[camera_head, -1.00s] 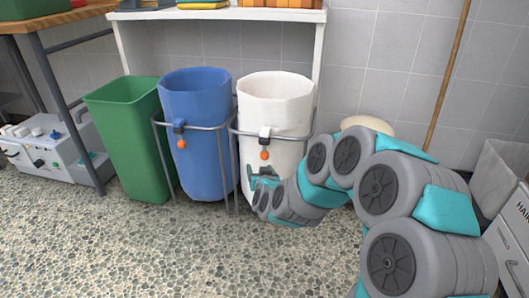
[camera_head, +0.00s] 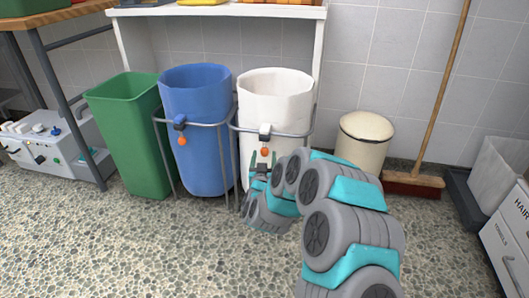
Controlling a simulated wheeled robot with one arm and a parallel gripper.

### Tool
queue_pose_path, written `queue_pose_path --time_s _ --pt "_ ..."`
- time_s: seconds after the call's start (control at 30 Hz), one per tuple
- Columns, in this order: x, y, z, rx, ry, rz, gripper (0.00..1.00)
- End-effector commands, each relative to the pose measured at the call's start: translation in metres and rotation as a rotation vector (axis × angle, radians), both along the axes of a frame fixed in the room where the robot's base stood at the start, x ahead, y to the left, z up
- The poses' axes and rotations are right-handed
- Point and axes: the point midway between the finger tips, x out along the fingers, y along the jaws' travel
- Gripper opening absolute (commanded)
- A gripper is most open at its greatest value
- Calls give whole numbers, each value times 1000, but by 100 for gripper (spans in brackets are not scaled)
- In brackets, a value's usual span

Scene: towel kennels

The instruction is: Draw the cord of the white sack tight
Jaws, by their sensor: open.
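The white sack (camera_head: 275,100) stands with its mouth wide open in a grey metal frame in the middle of the view. My gripper (camera_head: 261,161) is in front of the sack, fingers pointing up, just below the orange ball. The fingers are apart and appear empty; whether they touch the ball I cannot tell. My arm hides the lower right part of the sack.
A blue sack (camera_head: 196,105) with its own orange ball stands in a frame close on the left, with a green bin (camera_head: 130,135) beyond it. A cream lidded bin (camera_head: 365,140) and a broom (camera_head: 414,182) stand to the right. Speckled floor in front is clear.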

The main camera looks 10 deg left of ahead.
Motion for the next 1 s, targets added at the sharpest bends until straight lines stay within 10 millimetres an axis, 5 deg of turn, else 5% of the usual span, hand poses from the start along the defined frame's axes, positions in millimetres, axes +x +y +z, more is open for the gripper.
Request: queue_pose_path --time_s 0.23,0.6,1.0 --pt "29 4 1 0 -3 1 70" --pt "34 5 1 0 0 2 68" --pt "34 5 1 0 0 2 23"
